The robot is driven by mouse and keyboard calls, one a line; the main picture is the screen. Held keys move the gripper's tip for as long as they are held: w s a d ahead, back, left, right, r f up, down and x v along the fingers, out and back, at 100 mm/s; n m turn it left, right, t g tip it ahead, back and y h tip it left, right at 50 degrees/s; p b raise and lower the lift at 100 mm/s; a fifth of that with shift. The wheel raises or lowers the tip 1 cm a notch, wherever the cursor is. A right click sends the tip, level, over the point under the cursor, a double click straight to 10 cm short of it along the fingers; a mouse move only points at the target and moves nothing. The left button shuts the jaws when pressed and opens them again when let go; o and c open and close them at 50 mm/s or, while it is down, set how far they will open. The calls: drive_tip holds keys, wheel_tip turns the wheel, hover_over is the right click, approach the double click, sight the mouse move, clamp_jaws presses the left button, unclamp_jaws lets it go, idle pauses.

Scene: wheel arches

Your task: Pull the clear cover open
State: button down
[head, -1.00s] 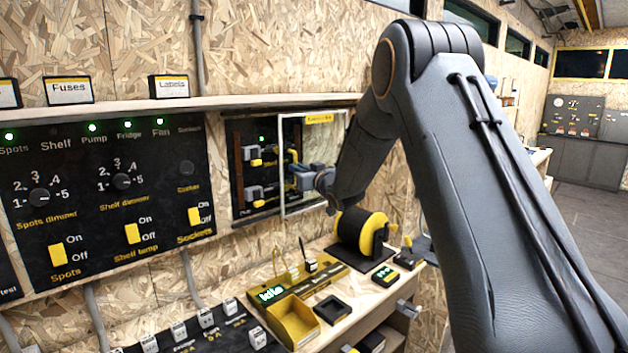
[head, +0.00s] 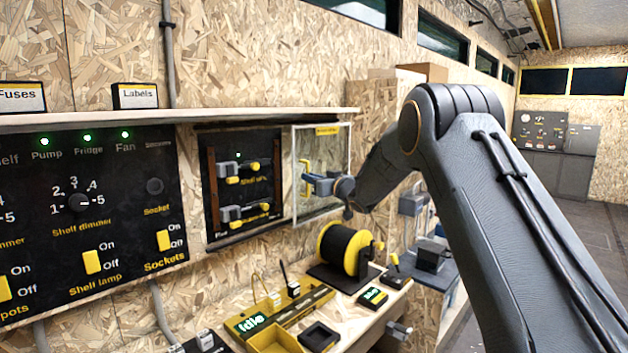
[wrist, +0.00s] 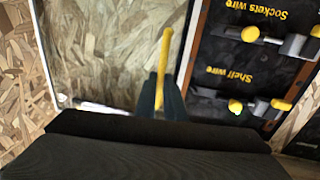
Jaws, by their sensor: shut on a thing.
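The clear cover (head: 332,155) is a see-through pane with a pale frame and a yellow label on top. It stands just to the right of the dark recessed panel (head: 242,160), whose switches are uncovered. My gripper (head: 308,184) is shut on the cover's yellow upright handle (head: 304,166). In the wrist view the dark fingers (wrist: 161,95) pinch the yellow handle (wrist: 165,50), with the clear pane (wrist: 105,45) behind it. The panel also shows at the right of the wrist view (wrist: 225,50), with its "Sockets wire" and "Shelf wire" switches.
A shelf (head: 200,115) runs above the panel. A yellow and black cable reel (head: 343,248) stands on the bench below the cover. A yellow tray (head: 272,340) and small boxes lie in front.

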drive_tip(key=shift+f, duration=0.1)
drive_tip(key=c, duration=1.8)
unclamp_jaws()
drive_tip(key=shift+c, duration=0.2)
drive_tip(key=b+v, duration=0.1)
drive_tip(key=v, duration=0.7)
drive_tip(key=shift+b, duration=0.35)
drive_tip(key=shift+w, duration=0.1)
